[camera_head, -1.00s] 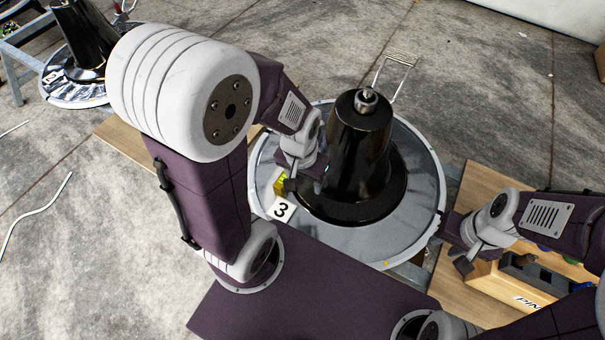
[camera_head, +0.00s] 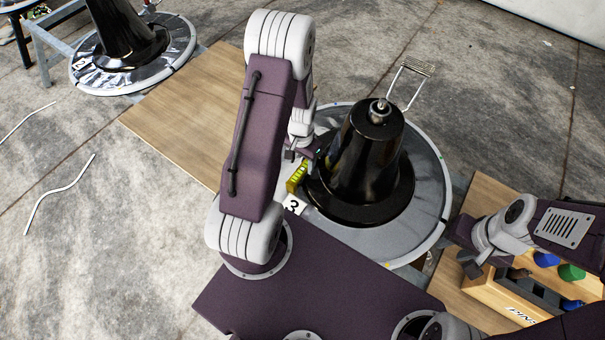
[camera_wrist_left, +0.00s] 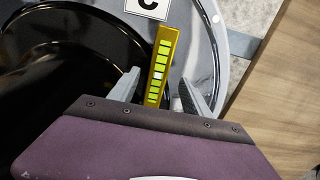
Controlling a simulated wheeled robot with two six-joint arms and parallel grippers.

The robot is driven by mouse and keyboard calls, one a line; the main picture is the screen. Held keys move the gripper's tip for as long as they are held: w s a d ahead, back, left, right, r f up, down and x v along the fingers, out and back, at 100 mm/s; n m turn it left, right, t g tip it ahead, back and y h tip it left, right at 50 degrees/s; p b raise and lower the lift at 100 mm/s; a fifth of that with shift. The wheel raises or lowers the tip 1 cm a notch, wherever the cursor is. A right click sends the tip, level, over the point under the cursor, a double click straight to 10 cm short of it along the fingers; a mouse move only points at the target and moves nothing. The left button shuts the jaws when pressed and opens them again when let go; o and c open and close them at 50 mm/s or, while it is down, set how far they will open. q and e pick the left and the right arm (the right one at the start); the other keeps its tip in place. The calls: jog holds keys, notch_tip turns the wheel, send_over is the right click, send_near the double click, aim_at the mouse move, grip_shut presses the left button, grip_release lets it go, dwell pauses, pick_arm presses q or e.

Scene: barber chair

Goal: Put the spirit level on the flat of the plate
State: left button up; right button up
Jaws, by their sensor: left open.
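The yellow spirit level (camera_head: 297,178) is on the left part of the round grey plate (camera_head: 425,215), between the black cone's base and the rim, close to the "3" label. In the left wrist view the level (camera_wrist_left: 161,62) runs lengthwise between my two finger tips, with a gap on either side; its near end is hidden by my gripper body. I cannot tell if it lies fully flat. My left gripper (camera_head: 301,154) is open just behind the level; it also shows in the left wrist view (camera_wrist_left: 158,90). My right gripper (camera_head: 468,255) is open and empty, right of the plate.
A black cone (camera_head: 360,155) with a metal tip stands on the plate's middle. A wooden box (camera_head: 495,295) with blue and green things is below my right arm. Wooden boards (camera_head: 190,110) lie left of the plate. Another cone on a plate (camera_head: 125,75) stands at the back left.

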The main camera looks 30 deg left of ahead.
aim_at(302, 169)
pick_arm(q)
notch_tip(302, 169, down, 5)
jog(key=b, duration=0.3)
jog(key=shift+d+f, duration=0.15)
grip_shut()
jog(key=shift+r, duration=0.25)
